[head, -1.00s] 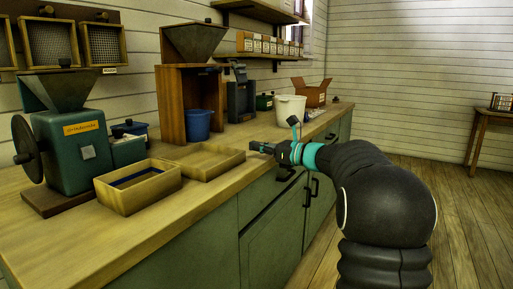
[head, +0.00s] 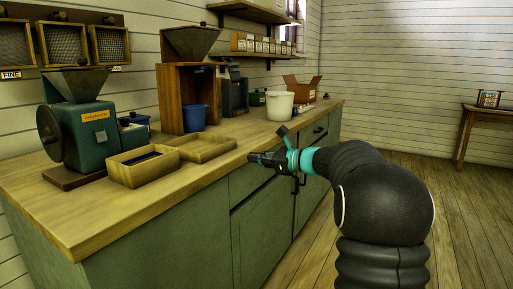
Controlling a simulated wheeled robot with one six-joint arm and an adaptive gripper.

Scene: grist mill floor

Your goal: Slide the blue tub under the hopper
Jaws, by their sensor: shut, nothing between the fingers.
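The blue tub (head: 195,117) stands upright on the counter, at the front opening of the wooden hopper stand (head: 172,100). The grey hopper (head: 188,43) sits on top of that stand. From this angle I cannot tell how far under the hopper the tub reaches. My gripper (head: 252,157) is shut and empty. It is at the counter's front edge, to the right of and nearer than the tub, and apart from it.
Two shallow wooden trays (head: 115,172) lie on the counter before the green mill (head: 92,135). A white bucket (head: 280,106), a dark machine (head: 235,95) and an open cardboard box (head: 302,89) stand farther right. Bare counter (head: 235,128) lies between the tub and bucket.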

